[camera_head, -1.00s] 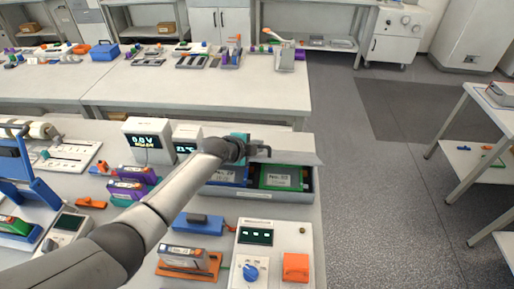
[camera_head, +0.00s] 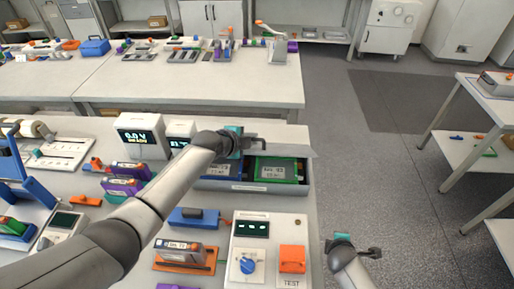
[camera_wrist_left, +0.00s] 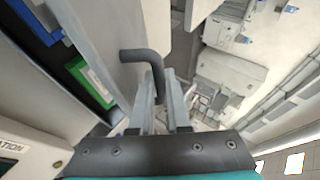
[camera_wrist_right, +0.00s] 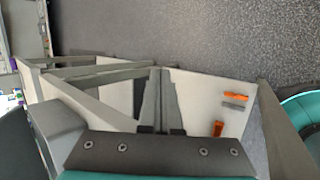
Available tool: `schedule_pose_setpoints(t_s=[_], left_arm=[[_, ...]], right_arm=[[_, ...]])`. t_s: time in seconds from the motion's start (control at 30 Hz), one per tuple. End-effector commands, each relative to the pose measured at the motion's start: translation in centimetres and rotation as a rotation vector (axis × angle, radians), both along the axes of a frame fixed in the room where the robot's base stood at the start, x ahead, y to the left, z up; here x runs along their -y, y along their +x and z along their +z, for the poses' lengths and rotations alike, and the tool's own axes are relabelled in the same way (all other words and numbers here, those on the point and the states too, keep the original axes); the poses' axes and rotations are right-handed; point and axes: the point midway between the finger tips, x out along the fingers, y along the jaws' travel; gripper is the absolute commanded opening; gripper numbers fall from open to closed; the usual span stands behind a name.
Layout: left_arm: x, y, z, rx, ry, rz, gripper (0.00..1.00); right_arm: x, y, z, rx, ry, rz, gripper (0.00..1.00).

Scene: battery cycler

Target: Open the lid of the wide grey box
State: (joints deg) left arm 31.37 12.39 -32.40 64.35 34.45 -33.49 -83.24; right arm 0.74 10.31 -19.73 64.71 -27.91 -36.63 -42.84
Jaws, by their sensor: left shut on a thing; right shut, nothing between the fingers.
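The wide grey box (camera_head: 245,186) stands at the right end of the near bench. Its pale lid (camera_head: 288,150) is raised along the far side, and a blue battery pack (camera_head: 222,170) and a green one (camera_head: 276,171) show inside. My left gripper (camera_head: 256,144) is at the lid, shut on its dark bent handle, which shows between the fingers in the left wrist view (camera_wrist_left: 145,56). My arm hides the box's left part. My right gripper (camera_head: 372,252) is shut and empty, over the floor right of the bench.
A control panel (camera_head: 250,225) with a blue knob and an orange button is in front of the box. Displays (camera_head: 143,138) stand to its left. A side table (camera_head: 470,155) is at the right, with clear floor between it and the bench.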

Motion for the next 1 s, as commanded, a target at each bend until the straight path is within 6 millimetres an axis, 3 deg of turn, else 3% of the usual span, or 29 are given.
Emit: schedule_pose_setpoints(t_s=[0.03, 0.2, 0.3, 0.43, 0.6, 0.7, 0.83, 1.0], left_arm=[[0.0, 0.0, 0.0, 0.001, -0.002, 0.000, 0.00], [0.0, 0.0, 0.0, 0.000, -0.001, 0.000, 0.00], [0.0, 0.0, 0.0, 0.000, -0.001, 0.000, 0.00], [0.1, 0.0, 0.0, 0.000, -0.001, 0.000, 0.00], [0.1, 0.0, 0.0, -0.001, -0.001, 0.000, 0.00], [0.1, 0.0, 0.0, -0.001, -0.001, 0.000, 0.00], [0.1, 0.0, 0.0, -0.001, -0.001, 0.000, 0.00], [0.0, 0.0, 0.0, -0.001, -0.001, 0.000, 0.00]], right_arm=[[-0.7, 2.6, 2.6, 0.036, -0.082, 0.087, 0.00], [-2.9, 9.1, 11.6, 0.128, -0.405, 0.338, 0.00], [-4.3, 12.0, 17.5, 0.180, -0.606, 0.446, 0.00], [-7.7, 13.3, 23.2, 0.211, -0.831, 0.580, 0.00], [-16.5, 11.0, 24.0, 0.195, -0.966, 0.845, 0.00], [-20.6, 9.4, 24.3, 0.196, -1.026, 0.973, 0.00], [-24.0, 7.9, 24.7, 0.204, -1.081, 1.084, 0.00], [-25.7, 7.2, 24.9, 0.207, -1.114, 1.141, 0.00]])
